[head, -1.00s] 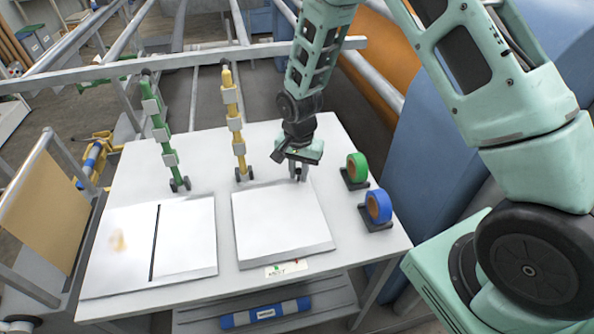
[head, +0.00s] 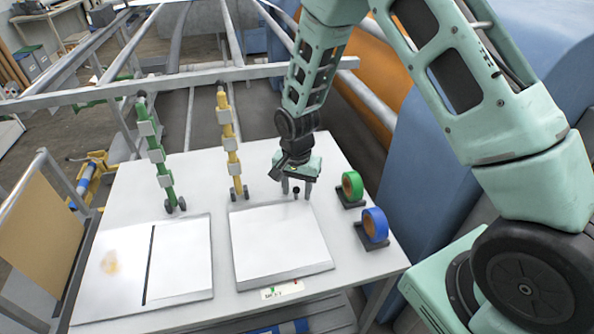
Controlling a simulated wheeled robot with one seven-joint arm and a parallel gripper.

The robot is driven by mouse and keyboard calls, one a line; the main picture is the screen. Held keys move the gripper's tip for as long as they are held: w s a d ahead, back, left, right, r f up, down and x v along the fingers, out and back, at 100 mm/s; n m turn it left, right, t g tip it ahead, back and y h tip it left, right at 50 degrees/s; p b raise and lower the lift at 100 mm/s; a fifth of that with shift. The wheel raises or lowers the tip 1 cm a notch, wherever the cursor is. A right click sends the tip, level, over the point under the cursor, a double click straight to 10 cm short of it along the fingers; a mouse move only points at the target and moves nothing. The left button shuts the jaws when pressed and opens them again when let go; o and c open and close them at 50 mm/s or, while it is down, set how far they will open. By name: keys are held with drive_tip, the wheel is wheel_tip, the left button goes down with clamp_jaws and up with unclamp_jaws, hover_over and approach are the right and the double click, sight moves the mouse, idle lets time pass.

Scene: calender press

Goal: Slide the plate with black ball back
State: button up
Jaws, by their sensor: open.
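The right white plate (head: 278,245) lies flat on the white table, with a grey strip along its front edge. A small black ball (head: 296,190) stands just behind its far right edge; whether it is joined to the plate is hard to tell. My gripper (head: 297,188) points down there, open, with one finger on each side of the ball. I cannot tell whether either finger touches it. The left plate (head: 185,262) has a black slot down its middle and a faint orange stain.
A green tape roll (head: 352,186) and a blue tape roll (head: 375,225) stand on black holders to the right. A green post (head: 161,165) and a yellow post (head: 231,150) rise behind the plates. A small label (head: 282,292) is at the table's front edge.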

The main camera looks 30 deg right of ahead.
wheel_tip(320, 180, up, 17)
drive_tip(key=b, duration=0.4)
drive_tip(key=s+a+n, duration=0.3)
drive_tip(key=s+n, duration=0.2)
drive_tip(key=s, duration=0.4)
drive_tip(key=s+a+f+n+b, duration=0.1)
drive_tip(key=s+a+n, duration=0.3)
drive_tip(key=s, duration=0.5)
drive_tip(key=s+a+n+b, duration=0.1)
drive_tip(key=s+a+n, duration=0.3)
drive_tip(key=s+n, duration=0.3)
drive_tip(key=shift+s+f+n+y, duration=0.3)
drive_tip(key=shift+s+f+n, duration=0.1)
drive_tip(key=shift+s, duration=0.75)
drive_tip(key=shift+a, duration=0.1)
